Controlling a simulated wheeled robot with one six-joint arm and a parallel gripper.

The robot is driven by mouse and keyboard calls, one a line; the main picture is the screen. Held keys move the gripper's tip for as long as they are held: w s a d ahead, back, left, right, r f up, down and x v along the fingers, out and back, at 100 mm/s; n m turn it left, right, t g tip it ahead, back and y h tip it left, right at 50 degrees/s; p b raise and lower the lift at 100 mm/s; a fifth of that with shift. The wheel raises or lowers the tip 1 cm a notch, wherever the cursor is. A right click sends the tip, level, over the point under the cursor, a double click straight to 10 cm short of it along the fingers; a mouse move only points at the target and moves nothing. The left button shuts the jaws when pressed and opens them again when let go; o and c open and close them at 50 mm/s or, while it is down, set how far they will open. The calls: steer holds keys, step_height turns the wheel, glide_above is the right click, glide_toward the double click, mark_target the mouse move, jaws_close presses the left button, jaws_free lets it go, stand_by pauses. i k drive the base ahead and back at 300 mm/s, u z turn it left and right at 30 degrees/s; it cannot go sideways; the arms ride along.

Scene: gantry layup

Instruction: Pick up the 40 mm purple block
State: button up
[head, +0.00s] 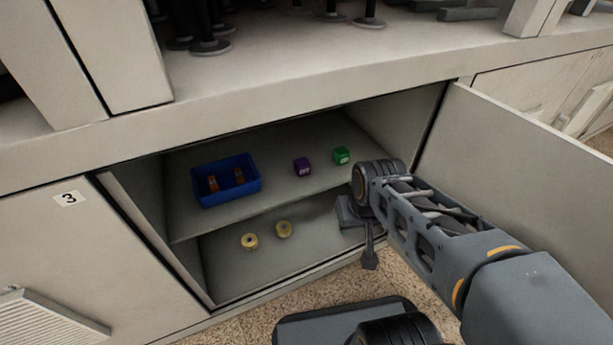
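The purple block (302,167) sits on the upper shelf inside the open cabinet, between a blue bin and a green block. It stands apart from both. My arm reaches in from the lower right, and my gripper (362,240) hangs low at the front right of the cabinet opening. It is to the right of the purple block and lower in the picture, apart from it. Its fingers are small and partly hidden by the wrist, so I cannot tell whether they are open or shut.
The green block (341,155) is close to the right of the purple one. The blue bin (226,181) holds brown pieces at the left. Two yellow rings (266,236) lie on the lower level. The open cabinet door (530,185) stands at the right.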

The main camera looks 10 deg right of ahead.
mark_target(301, 166)
steer(key=k, duration=1.05)
steer(key=u, duration=0.7)
steer(key=i, duration=0.95)
steer(key=u, duration=0.1)
